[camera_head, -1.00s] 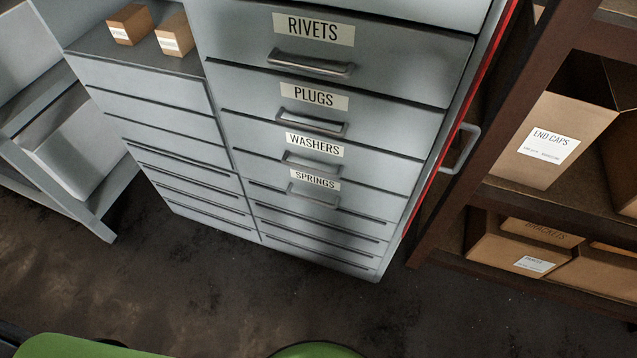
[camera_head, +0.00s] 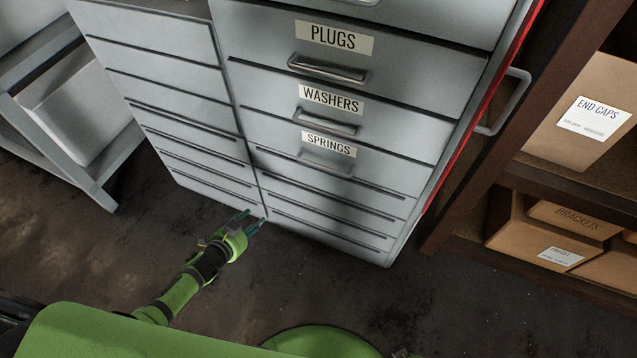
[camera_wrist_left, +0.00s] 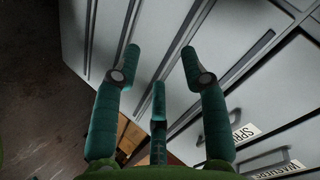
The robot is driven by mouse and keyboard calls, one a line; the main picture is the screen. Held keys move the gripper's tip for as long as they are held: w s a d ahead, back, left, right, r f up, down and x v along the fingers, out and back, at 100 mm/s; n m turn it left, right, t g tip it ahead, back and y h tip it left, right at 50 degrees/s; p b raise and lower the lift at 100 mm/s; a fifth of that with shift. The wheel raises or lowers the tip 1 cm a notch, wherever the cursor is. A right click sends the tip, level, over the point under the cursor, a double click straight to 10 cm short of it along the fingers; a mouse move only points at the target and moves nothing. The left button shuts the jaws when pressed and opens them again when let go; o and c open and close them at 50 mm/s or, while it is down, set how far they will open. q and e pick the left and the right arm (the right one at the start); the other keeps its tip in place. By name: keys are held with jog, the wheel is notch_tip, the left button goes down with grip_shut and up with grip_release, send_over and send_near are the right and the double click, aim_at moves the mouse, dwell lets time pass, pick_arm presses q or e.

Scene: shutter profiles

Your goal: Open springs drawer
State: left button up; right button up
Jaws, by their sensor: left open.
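The springs drawer (camera_head: 318,167) is a grey drawer front with a white SPRINGS label and a bar handle (camera_head: 326,168). It looks shut, flush with the cabinet, below the washers drawer. Its label (camera_wrist_left: 244,134) shows at the lower right in the left wrist view, partly cut off by a finger. My left gripper (camera_head: 253,222) is in front of the cabinet, lower and to the left of the springs handle. In the left wrist view its fingers (camera_wrist_left: 158,70) are spread, with nothing between them. My right gripper is not in view.
The washers drawer (camera_head: 290,110) and plugs drawer (camera_head: 270,62) sit above, both shut. A brown shelf with an end caps box (camera_head: 590,105) and a brackets box (camera_head: 565,220) stands at the right. The dark floor (camera_head: 400,300) in front is clear. A grey rack (camera_head: 60,160) stands at the left.

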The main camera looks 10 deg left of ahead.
pick_arm(q)
jog(key=w+d+r+m+h+b, duration=0.8)
jog(key=w+r+m+h, duration=0.1)
jog(key=r+m, duration=0.35)
jog(key=w+d+r+m+g+h+b, duration=0.1)
jog(key=d+r+m+g+h+b, duration=0.1)
jog(key=d+m, duration=0.3)
jog(key=d+r+g, duration=0.1)
jog(key=d, duration=0.3)
jog(key=shift+d, duration=0.15)
grip_shut()
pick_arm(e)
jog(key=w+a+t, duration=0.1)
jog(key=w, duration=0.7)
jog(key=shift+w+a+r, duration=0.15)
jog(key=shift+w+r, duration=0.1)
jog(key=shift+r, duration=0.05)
